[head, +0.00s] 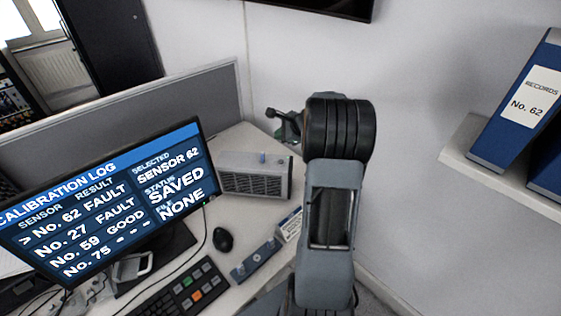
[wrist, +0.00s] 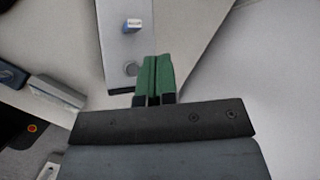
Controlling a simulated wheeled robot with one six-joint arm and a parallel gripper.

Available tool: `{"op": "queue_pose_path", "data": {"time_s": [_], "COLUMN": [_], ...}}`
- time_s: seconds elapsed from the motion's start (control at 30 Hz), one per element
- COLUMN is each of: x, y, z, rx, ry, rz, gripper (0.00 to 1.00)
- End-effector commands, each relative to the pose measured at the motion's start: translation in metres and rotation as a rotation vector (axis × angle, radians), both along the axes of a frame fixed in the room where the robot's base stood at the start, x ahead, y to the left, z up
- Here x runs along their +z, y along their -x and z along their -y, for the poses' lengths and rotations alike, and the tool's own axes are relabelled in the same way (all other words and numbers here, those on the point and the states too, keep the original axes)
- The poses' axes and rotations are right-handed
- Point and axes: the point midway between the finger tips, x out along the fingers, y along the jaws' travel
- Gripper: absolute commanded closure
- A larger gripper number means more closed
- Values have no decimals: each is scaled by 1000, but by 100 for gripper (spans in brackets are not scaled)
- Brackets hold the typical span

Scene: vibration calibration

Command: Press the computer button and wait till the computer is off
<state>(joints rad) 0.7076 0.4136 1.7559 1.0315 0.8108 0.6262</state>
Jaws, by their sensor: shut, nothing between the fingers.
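The monitor (head: 110,205) stands on the desk at left in the head view, lit with a calibration log: "SELECTED SENSOR 62", "STATUS SAVED", "FILE NONE". My gripper (head: 284,127) is beyond the box at the back of the desk, partly hidden by my arm. In the wrist view its green fingers (wrist: 153,78) are shut and empty, above a pale surface.
A keyboard (head: 185,290), a mouse (head: 223,240) and a blue-grey plate (head: 255,260) lie on the desk. A grey partition (head: 130,112) runs behind it. A shelf (head: 480,165) with binders (head: 515,105) is at right.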

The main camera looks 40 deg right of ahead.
Motion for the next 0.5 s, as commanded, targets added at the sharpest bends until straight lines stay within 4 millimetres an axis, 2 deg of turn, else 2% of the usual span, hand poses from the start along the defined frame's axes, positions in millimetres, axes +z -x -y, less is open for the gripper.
{"op": "queue_pose_path", "data": {"time_s": [0.27,0.5], "x": [-1,-11], "y": [0,0], "z": [-1,-1], "rx": [3,4], "ry": [2,2], "rz": [0,-1], "gripper": [100,100]}}
